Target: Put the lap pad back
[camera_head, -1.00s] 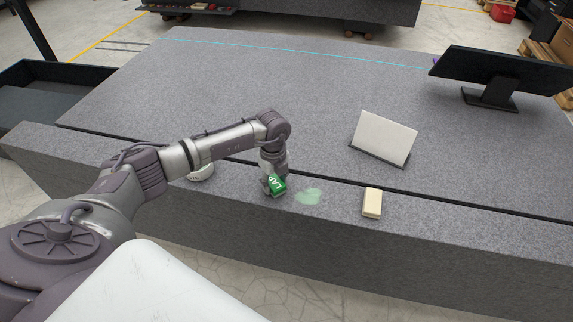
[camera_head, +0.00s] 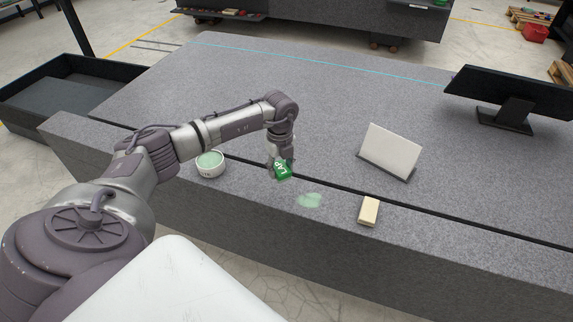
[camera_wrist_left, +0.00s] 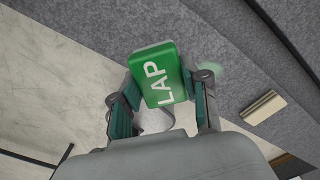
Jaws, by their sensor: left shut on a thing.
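The lap pad (camera_head: 283,171) is a small green block with white letters reading LAP. My left gripper (camera_head: 276,165) is shut on it at the front granite ledge, left of a pale green smear (camera_head: 310,200). In the left wrist view the pad (camera_wrist_left: 157,75) sits tilted between the two fingers of the gripper (camera_wrist_left: 160,98). Whether the pad touches the ledge I cannot tell. My right gripper is not in view.
A round white dish (camera_head: 210,169) with pale green content stands left of my gripper. A cream block (camera_head: 368,211) lies on the ledge to the right. Behind it stand a white panel (camera_head: 390,151) and a dark monitor (camera_head: 512,95). The large granite bed (camera_head: 270,75) is mostly clear.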

